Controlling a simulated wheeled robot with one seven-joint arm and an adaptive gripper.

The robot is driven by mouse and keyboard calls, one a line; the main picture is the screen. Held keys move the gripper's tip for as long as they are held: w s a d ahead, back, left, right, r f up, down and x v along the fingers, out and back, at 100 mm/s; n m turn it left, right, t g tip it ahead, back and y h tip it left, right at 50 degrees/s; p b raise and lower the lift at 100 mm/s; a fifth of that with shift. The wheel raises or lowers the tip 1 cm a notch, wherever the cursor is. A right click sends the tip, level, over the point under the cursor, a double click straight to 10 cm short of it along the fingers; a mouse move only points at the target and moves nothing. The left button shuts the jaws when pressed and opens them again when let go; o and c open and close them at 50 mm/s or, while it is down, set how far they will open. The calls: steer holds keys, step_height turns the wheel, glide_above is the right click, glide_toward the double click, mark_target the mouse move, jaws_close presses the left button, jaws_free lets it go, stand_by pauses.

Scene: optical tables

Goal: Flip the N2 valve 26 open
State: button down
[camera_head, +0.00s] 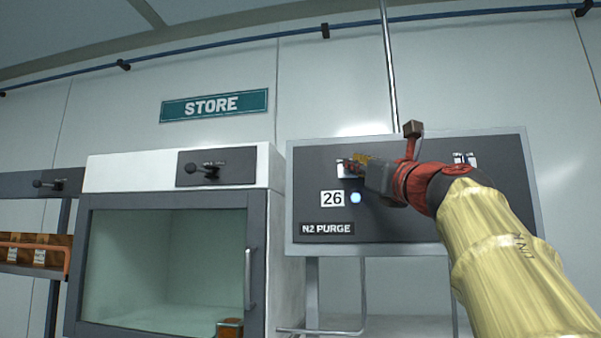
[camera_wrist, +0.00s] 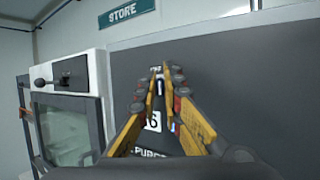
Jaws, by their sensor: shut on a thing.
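The N2 PURGE panel (camera_head: 312,170) is a dark grey board in a light frame on the right. The label 26 (camera_head: 332,198) is on it, next to a lit blue lamp (camera_head: 355,198). Above them, my gripper (camera_head: 352,164) reaches in from the right at valve 26, with a bit of its pale plate (camera_head: 343,171) showing. In the wrist view the yellow fingers of my gripper (camera_wrist: 160,76) close in on the small valve lever (camera_wrist: 160,88), above the partly covered label (camera_wrist: 153,122). The fingers mostly hide the lever, so I cannot tell its position.
Another pale switch (camera_head: 464,158) sits on the panel's right, partly behind my arm. A glass-fronted cabinet (camera_head: 95,187) with a black lever (camera_head: 207,170) stands left, under a STORE sign (camera_head: 214,105). A shelf with brown boxes (camera_head: 38,250) is at far left.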

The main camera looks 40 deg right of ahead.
steer(key=c, duration=2.1)
jaws_free()
steer(key=shift+o, duration=0.9)
steer(key=shift+a+r+h+p, duration=0.1)
steer(key=shift+h+p, duration=0.3)
steer(key=shift+p, duration=0.1)
steer(key=m+g+h+p, duration=0.1)
steer(key=p, duration=0.1)
steer(key=m+g+h+p, duration=0.1)
steer(key=h+p, duration=0.1)
steer(key=a+m+h+p, duration=0.1)
steer(key=p, duration=0.1)
steer(key=shift+w+r+g+h, duration=0.1)
steer(key=shift+w+g+h, duration=0.15)
steer(key=shift+g+h, duration=0.15)
